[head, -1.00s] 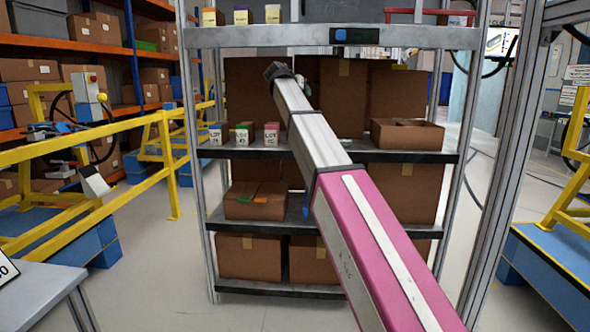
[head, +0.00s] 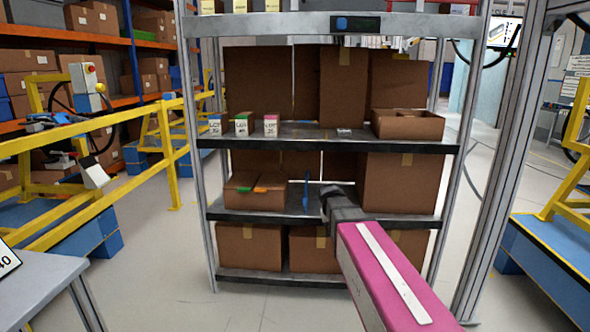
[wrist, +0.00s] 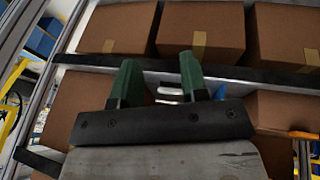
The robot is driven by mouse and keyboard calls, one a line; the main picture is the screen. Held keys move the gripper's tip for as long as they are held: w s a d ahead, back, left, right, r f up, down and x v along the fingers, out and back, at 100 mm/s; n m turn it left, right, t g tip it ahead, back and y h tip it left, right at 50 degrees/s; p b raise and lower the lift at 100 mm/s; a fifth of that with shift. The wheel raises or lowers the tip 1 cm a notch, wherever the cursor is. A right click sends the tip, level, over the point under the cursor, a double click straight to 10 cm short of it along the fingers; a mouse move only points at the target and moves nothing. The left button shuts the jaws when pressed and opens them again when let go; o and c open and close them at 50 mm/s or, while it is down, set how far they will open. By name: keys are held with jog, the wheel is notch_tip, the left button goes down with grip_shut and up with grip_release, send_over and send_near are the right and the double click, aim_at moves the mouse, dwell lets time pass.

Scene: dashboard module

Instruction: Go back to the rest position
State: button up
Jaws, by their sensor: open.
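My gripper shows in the wrist view as two green fingers (wrist: 160,78), apart from each other with no object clearly held between them. A small pale patch shows behind the fingers; I cannot tell what it is. In the head view my pink and grey arm points in from the lower right, its dark joint in front of the lower shelf (head: 262,216). The fingers are hidden in that view. The grey metal rack (head: 460,30) stands straight ahead. A small flat grey item (head: 344,131) lies on its middle shelf.
Three small labelled boxes (head: 242,124) stand left on the middle shelf, and an open cardboard box (head: 408,125) stands right. A box with green and orange tools (head: 255,192) and a blue upright item (head: 306,192) are on the lower shelf. Yellow railing (head: 100,132) runs left.

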jog(key=s+d+f+g+y, duration=0.1)
jog(key=s+f, duration=0.6)
jog(key=s, duration=0.2)
jog(key=s+d+f+g+y, duration=0.1)
jog(key=s+f+g, duration=0.1)
jog(key=s+f, duration=0.5)
jog(key=s, duration=0.3)
jog(key=shift+s+d+y, duration=0.2)
jog(key=shift+d+y, duration=0.1)
jog(key=shift+y, duration=0.1)
